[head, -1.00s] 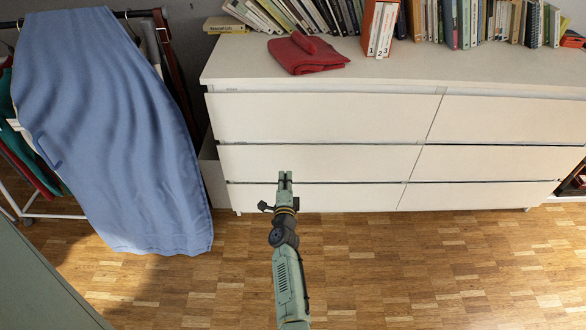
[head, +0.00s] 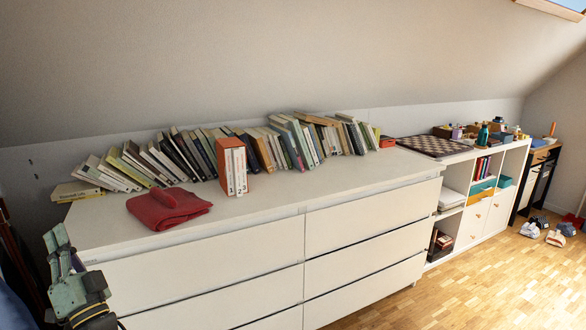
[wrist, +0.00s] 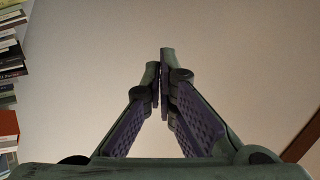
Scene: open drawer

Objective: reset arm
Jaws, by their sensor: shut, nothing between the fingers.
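My gripper (head: 60,255) is at the lower left of the head view, raised beside the left end of the white dresser (head: 220,255). In the wrist view my gripper (wrist: 161,75) has its two fingers closed together with nothing between them. The gripper points toward a plain wall. The dresser's drawer fronts look nearly flush in the head view; part of its left end is hidden by my arm.
A red folded cloth (head: 168,208), an orange binder (head: 231,165) and a row of books stand on the dresser top. A white shelf unit (head: 480,205) with a checkered board (head: 433,146) is at the right. Wooden floor (head: 450,295) is open at lower right.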

